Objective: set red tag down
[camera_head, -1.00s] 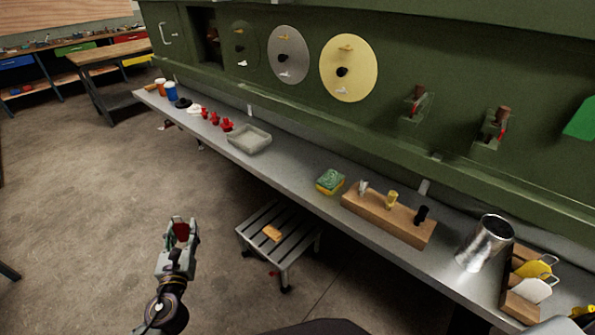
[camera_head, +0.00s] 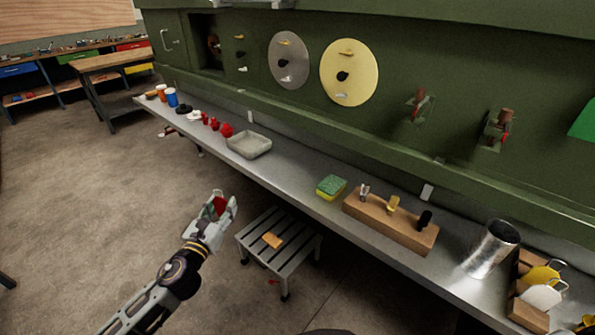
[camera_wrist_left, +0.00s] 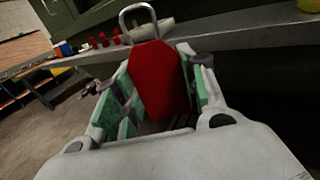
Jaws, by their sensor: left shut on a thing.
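A red tag (camera_wrist_left: 158,82) with a metal loop at its top is held between the fingers of my left gripper (camera_head: 222,206). In the left wrist view its flat red face stands upright between the green-lined fingers. In the head view the tag (camera_head: 219,205) shows as a small dark red patch at the fingertips. My left gripper is shut on it, in the air in front of the bench, left of the slatted stool. My right gripper is not seen.
A long grey bench (camera_head: 300,182) runs along the green wall. It holds several red items, a grey tray (camera_head: 249,145), a sponge (camera_head: 331,187), a wooden block (camera_head: 388,222) and a metal cup (camera_head: 491,249). The slatted stool (camera_head: 262,262) carries a small orange-brown block (camera_head: 272,240).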

